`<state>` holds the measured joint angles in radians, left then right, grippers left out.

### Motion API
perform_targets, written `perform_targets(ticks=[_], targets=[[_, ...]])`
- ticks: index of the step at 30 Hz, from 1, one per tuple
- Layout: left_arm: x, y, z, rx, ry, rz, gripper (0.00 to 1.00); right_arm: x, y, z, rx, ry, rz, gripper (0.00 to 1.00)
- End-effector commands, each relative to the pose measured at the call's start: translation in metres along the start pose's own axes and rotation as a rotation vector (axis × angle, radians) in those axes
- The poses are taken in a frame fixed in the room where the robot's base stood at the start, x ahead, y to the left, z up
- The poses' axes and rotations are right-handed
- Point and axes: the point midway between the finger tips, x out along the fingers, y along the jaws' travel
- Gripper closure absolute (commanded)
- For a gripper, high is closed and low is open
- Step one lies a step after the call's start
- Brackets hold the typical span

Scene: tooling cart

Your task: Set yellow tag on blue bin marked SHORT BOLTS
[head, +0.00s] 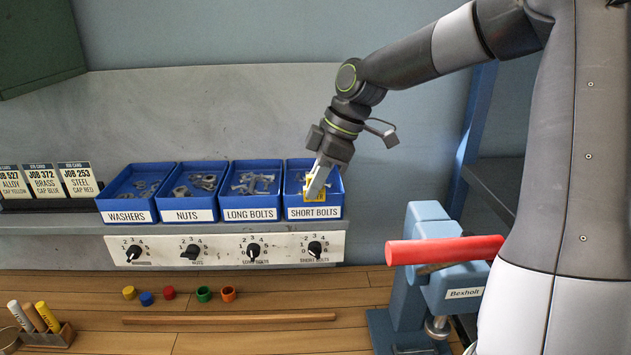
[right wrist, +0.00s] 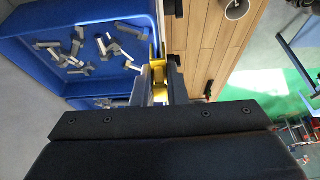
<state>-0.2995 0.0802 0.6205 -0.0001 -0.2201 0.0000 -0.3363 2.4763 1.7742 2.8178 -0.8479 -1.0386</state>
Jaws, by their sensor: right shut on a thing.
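The blue bin marked SHORT BOLTS (head: 314,212) is the rightmost of a row of blue bins on the grey shelf. Short bolts lie inside it, seen in the right wrist view, where the bin (right wrist: 40,75) fills the upper left. My right gripper (head: 313,190) is at the bin's front wall, shut on the yellow tag (head: 314,187). In the right wrist view the yellow tag (right wrist: 157,60) is between the fingers, at the bin's rim. Whether it is seated on the rim I cannot tell. The fingers hide part of the tag. My left gripper is not in view.
Bins marked WASHERS (head: 128,217), NUTS (head: 188,215) and LONG BOLTS (head: 250,214) stand to the left. A dial panel (head: 225,249) is below. A blue vise (head: 430,225) with a red bar (head: 445,250) stands right. Several coloured caps and a wooden rod (head: 230,318) lie on the bench.

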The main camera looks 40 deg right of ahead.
Motion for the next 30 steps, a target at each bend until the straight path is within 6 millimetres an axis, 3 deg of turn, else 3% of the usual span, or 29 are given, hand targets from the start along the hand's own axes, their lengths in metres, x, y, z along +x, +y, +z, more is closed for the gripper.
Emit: perform_targets(ticks=[13,14,19,25,30], targets=[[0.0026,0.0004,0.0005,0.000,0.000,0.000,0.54,0.0007,0.0000,0.0003,0.000,0.000,0.000,1.00],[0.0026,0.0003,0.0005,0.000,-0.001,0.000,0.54,0.0007,0.0000,0.0003,0.000,0.000,0.000,0.85],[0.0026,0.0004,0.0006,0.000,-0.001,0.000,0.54,0.0007,0.0000,0.0003,0.000,0.000,0.000,0.63],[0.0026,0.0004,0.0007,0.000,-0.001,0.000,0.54,0.0007,0.0000,0.0003,0.000,0.000,0.000,0.62],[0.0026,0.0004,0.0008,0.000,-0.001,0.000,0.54,0.0008,0.0000,0.0003,0.000,0.000,0.000,0.40]])
